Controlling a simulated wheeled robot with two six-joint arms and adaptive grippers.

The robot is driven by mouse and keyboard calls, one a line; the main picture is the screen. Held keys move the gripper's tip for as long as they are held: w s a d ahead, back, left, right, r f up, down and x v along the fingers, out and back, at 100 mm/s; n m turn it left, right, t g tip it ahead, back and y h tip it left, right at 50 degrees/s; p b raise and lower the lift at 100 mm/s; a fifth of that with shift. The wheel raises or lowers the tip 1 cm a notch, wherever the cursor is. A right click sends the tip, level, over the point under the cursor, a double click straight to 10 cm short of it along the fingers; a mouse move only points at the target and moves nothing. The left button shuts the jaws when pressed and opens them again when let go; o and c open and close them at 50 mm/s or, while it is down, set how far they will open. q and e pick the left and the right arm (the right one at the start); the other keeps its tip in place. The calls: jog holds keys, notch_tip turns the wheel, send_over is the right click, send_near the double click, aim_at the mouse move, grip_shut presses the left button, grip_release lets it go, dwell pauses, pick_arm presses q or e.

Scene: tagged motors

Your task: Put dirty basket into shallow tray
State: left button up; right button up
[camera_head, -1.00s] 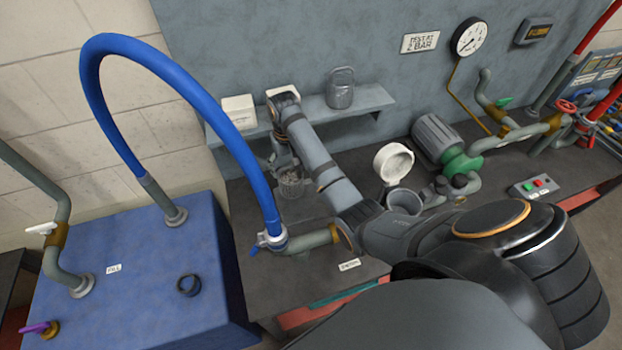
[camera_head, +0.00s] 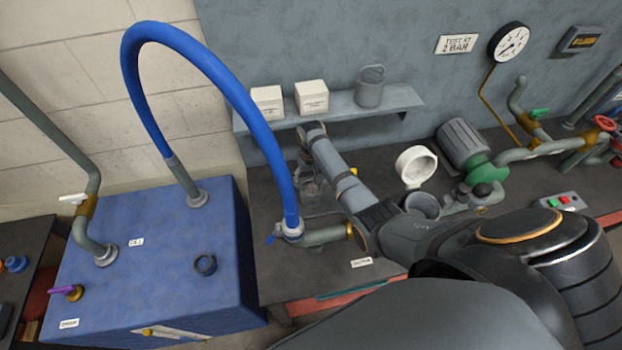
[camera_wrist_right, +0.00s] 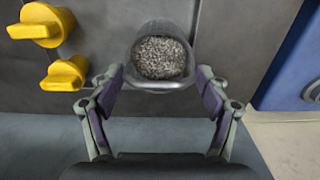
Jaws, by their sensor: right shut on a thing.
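A small basket filled with grey granular dirt (camera_wrist_right: 161,58) is held between the two fingers of my right gripper (camera_wrist_right: 160,82) in the right wrist view. The fingers are shut on its sides and its open top faces the camera. In the head view the basket (camera_head: 310,188) is small, below my right gripper (camera_head: 306,168), at the left part of the dark bench. I cannot tell whether it touches the bench. I cannot make out a shallow tray for certain. My left gripper is not in view.
A blue hose (camera_head: 232,90) arches from a blue tank (camera_head: 150,225) to a pipe close by my right gripper. A shelf (camera_head: 345,108) above holds two white boxes (camera_head: 312,97) and a grey container (camera_head: 369,90). A motor (camera_head: 464,143) and pipes occupy the bench's right.

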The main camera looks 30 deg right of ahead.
jog(key=o, duration=1.8)
notch_tip(320, 180, up, 12)
jog(key=shift+r+b, duration=0.1)
jog(key=shift+b, duration=0.75)
